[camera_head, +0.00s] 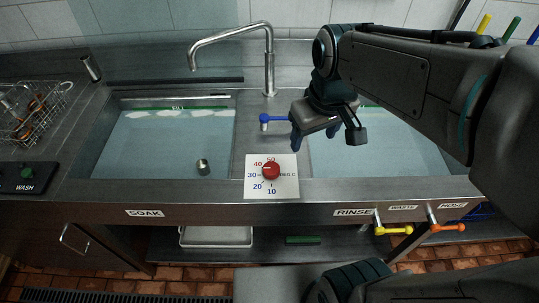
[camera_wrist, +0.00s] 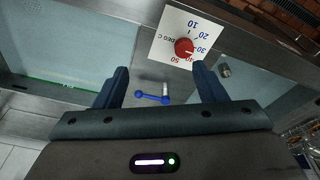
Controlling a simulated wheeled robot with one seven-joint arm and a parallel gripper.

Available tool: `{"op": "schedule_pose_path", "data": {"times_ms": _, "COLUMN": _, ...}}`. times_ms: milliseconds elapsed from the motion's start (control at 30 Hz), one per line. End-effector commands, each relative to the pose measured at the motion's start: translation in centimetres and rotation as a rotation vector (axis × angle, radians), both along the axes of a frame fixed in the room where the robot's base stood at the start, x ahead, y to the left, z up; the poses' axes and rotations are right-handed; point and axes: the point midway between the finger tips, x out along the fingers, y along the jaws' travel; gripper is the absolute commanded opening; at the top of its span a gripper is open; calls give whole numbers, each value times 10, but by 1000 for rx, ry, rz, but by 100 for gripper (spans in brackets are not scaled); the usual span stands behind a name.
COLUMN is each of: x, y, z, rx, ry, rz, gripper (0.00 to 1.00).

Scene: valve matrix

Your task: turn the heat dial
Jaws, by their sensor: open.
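The heat dial is a red round knob (camera_head: 271,171) on a white plate (camera_head: 287,191) marked with numbers from 10 to 50. It sits on the divider between the two sinks, near the front edge. In the wrist view the red knob (camera_wrist: 184,47) is beyond the fingertips, apart from them. My gripper (camera_head: 323,141) is open and empty, above and to the right of the dial in the head view. In the wrist view my gripper (camera_wrist: 160,72) shows both blue fingers spread apart. The knob's pointer direction is hard to tell.
A blue lever (camera_head: 279,119) stands behind the dial, also between my fingers in the wrist view (camera_wrist: 152,98). A tall faucet (camera_head: 269,62) rises behind it. Water-filled sinks lie on both sides. A metal cup (camera_head: 203,166) is in the left sink. Yellow (camera_head: 394,230) and orange (camera_head: 446,227) handles are at front right.

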Motion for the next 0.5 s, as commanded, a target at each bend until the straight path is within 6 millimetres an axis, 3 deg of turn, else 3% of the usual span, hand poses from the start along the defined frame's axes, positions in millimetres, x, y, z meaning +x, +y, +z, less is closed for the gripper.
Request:
{"op": "schedule_pose_path", "data": {"times_ms": 33, "x": 14, "y": 13, "z": -15, "rx": -13, "ry": 33, "rz": 79, "gripper": 64}}
{"op": "schedule_pose_path", "data": {"times_ms": 200, "x": 46, "y": 48, "z": -38, "rx": -52, "ry": 111, "rz": 306, "gripper": 64}}
{"op": "schedule_pose_path", "data": {"times_ms": 500, "x": 68, "y": 78, "z": -59, "rx": -87, "ry": 170, "rz": 483, "gripper": 64}}
